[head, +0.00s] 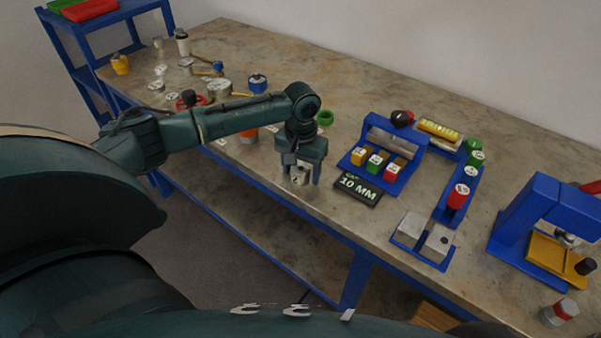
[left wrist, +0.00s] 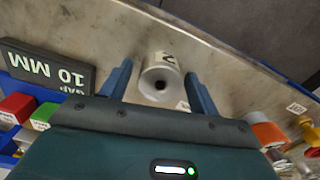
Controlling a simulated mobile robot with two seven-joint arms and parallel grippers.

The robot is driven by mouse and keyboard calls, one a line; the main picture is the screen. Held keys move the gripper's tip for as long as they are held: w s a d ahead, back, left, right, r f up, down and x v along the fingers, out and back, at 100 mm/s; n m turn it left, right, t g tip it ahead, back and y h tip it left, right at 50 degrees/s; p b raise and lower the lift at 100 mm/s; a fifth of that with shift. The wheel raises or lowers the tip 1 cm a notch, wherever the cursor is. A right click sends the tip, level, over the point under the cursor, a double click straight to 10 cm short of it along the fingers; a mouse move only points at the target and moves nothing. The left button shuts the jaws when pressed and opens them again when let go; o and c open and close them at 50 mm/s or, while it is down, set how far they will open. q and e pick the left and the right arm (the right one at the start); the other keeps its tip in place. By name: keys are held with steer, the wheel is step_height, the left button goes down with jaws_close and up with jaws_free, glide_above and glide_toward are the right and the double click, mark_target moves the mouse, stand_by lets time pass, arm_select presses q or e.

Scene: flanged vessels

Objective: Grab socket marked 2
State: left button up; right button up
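A light grey metal socket (left wrist: 161,78) with a dark hole in its end and a dark mark that looks like a 2 is between the fingers of my left gripper (left wrist: 158,70) in the left wrist view. A narrow gap shows between the socket and each finger, so the gripper is open around it. In the head view my left gripper (head: 301,179) points down at the front edge of the bench, and the socket (head: 299,176) shows partly between its fingers. My right gripper is not in view.
A black "GAP 10 MM" sign (head: 358,189) lies close right of the gripper. Beyond it stand a blue rack (head: 398,178) with coloured blocks and a blue press (head: 528,215). An orange part (left wrist: 268,133) is on the other side. Vessels and small parts fill the far left bench.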

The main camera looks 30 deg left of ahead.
arm_select(q)
steer(key=c, duration=1.1)
steer(key=shift+r, duration=0.1)
